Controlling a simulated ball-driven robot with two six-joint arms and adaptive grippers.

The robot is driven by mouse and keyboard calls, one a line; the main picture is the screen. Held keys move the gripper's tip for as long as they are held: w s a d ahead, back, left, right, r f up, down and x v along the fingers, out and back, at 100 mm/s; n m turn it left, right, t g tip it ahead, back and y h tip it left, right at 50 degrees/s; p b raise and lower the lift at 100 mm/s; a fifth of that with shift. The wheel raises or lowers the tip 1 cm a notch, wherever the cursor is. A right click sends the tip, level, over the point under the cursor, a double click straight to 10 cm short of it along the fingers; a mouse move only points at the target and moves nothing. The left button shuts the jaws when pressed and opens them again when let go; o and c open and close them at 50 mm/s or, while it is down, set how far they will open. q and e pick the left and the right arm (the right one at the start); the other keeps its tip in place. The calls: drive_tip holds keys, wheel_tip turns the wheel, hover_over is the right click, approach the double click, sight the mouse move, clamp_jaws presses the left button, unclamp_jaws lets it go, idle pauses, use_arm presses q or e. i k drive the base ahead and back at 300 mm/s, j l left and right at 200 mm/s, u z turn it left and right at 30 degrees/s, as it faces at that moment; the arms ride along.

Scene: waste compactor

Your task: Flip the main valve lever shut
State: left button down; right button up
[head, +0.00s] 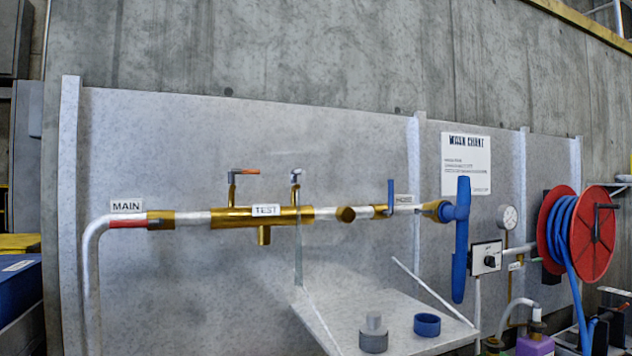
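The MAIN label (127,206) is on the grey panel at the left. Below it a red lever (128,222) lies along the white pipe, beside a brass valve body (160,219). The lever appears in line with the pipe. Neither my left nor my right gripper is in view.
A brass TEST assembly (228,218) has an orange-tipped handle (245,171) above it. Further right are a blue lever (390,195), a blue handle (461,240), a gauge (507,217) and a red hose reel (592,234). A shelf (390,305) holds a grey knobbed piece (373,336) and blue ring (427,325).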

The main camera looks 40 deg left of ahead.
sight(133, 223)
drive_tip(key=u, duration=1)
